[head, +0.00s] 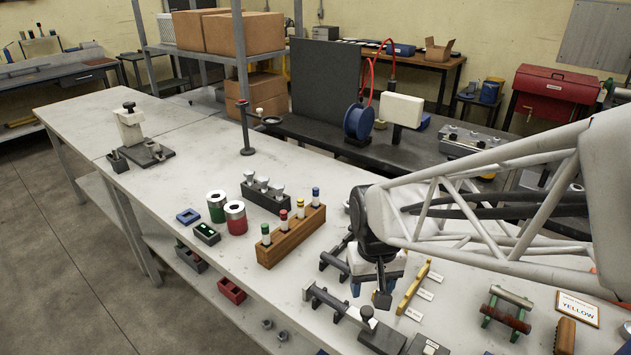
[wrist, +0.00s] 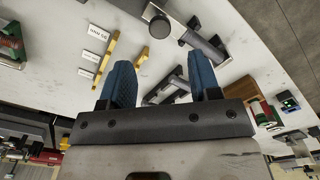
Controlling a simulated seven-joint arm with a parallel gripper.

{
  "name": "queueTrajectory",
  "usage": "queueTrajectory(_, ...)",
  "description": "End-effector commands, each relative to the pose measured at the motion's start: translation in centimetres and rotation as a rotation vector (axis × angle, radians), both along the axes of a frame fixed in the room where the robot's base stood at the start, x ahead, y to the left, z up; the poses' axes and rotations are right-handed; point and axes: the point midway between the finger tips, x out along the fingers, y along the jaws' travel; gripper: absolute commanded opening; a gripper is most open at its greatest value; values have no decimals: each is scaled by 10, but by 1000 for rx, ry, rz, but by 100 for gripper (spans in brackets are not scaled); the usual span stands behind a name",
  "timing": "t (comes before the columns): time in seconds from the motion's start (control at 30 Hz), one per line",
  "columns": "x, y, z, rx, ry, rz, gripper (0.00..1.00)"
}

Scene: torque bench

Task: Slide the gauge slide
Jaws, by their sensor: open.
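A gauge slide, which I take to be the grey metal rail (head: 333,302) with a dark round knob, lies on the bench at the lower middle of the head view. In the wrist view the rail (wrist: 207,45) and the knob (wrist: 160,27) show beyond my fingertips. My gripper (head: 369,289) is open and empty, pointing down above the bench behind the rail. In the wrist view its two blue fingers (wrist: 165,66) stand apart, with a second dark rail piece (wrist: 172,86) seen between them. I see no contact with the slide.
A yellow bar (head: 412,288) with white label cards stands to the right of my gripper. A wooden rack (head: 291,237) with colored-topped pegs stands to the left. A green and red fixture (head: 506,313) is at the right. The bench's left part has clear room.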

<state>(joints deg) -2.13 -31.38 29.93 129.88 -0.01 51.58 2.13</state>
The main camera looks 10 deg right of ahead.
Motion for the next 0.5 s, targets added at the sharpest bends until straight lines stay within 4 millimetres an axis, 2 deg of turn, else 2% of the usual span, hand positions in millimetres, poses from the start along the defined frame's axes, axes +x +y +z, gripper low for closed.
queueTrajectory(0.27, 0, 0, -5, 0, 2, 0, 57)
queueTrajectory(0.5, -1, 0, -26, 0, 3, 0, 57)
